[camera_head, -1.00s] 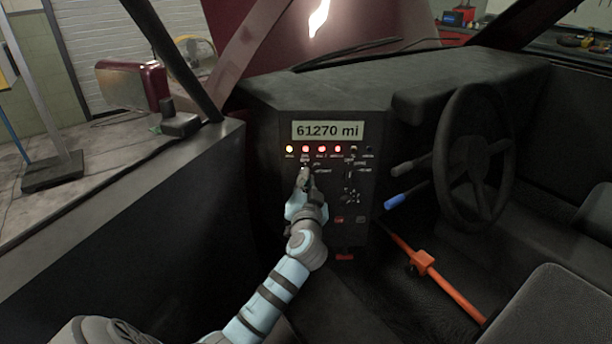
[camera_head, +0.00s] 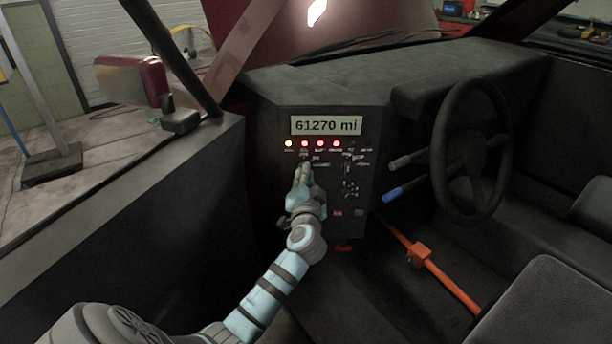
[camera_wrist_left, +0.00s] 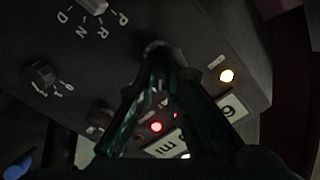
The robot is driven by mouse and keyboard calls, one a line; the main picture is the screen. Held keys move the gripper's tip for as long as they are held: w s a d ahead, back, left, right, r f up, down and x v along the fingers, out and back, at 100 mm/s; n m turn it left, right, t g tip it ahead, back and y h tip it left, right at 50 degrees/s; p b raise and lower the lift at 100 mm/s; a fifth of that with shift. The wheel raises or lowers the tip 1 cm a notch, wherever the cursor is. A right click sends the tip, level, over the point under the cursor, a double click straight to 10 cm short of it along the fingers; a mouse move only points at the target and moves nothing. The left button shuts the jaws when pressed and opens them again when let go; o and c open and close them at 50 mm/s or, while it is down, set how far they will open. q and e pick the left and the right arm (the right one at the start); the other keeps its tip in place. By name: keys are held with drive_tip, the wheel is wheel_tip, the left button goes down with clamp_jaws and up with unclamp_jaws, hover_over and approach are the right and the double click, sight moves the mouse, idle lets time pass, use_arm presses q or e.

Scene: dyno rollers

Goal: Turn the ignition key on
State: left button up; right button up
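The dark control panel (camera_head: 345,205) stands at the centre of the dash. Its lit display (camera_head: 326,125) reads 61270 mi, with a yellow lamp and several red lamps lit below it. My left gripper (camera_head: 302,168) is at the panel's upper left, just below the lamps. In the left wrist view its dark fingers (camera_wrist_left: 160,62) converge with their tips nearly together at a round grey fitting (camera_wrist_left: 158,48), which looks like the ignition key's place. The fingers largely hide the key, and they appear shut on it. My right gripper is not in view.
A selector knob marked P R N D (camera_wrist_left: 92,5) and another dial (camera_wrist_left: 40,74) sit near the fingers. The steering wheel (camera_head: 442,150) and a blue-tipped lever (camera_head: 404,191) are to the right. An orange bar (camera_head: 440,272) crosses the floor.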

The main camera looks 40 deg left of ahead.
use_arm(q)
drive_tip(key=o, duration=0.3)
drive_tip(key=v, duration=1.2)
drive_tip(key=shift+d, duration=0.1)
